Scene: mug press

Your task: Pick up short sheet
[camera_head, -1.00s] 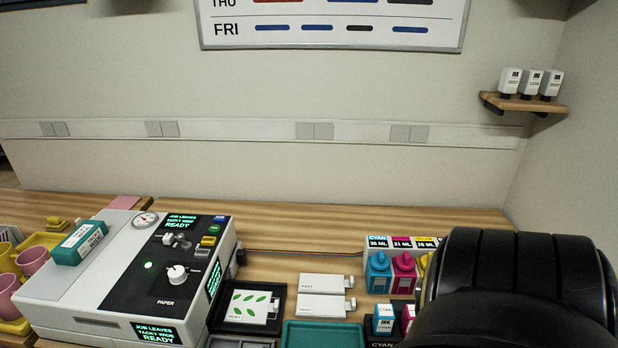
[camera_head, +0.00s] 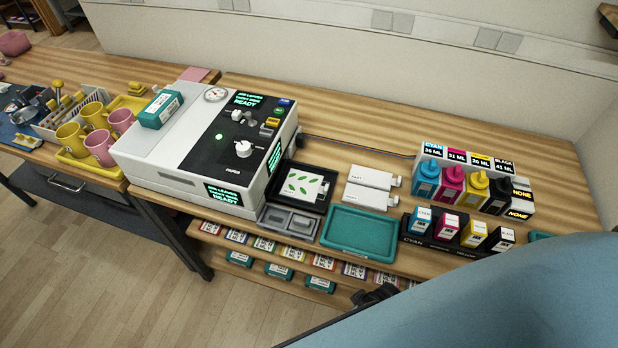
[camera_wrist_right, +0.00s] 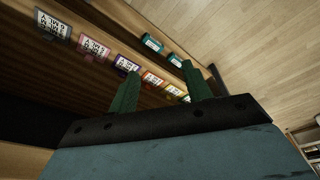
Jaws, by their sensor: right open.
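A white sheet with green leaves (camera_head: 304,187) lies in a black tray (camera_head: 327,204) beside the press. Two white pieces with tabs, the upper (camera_head: 371,178) and the lower (camera_head: 367,196), lie to the right of that tray. I cannot tell which of these is the short sheet. My right gripper (camera_wrist_right: 162,84) is open and empty, its two green fingers apart in front of the shelves under the counter. In the head view a dark part of it (camera_head: 375,295) shows at the counter's front edge; my blue arm hides the area below right. My left gripper is not in view.
The white press (camera_head: 190,150) stands left of the sheets. An empty teal tray (camera_head: 360,233) lies in front of the white pieces. Ink bottles (camera_head: 451,184) and cartridges (camera_head: 446,225) stand to the right. Low shelves hold labelled packs (camera_head: 278,270). The counter's back strip is clear.

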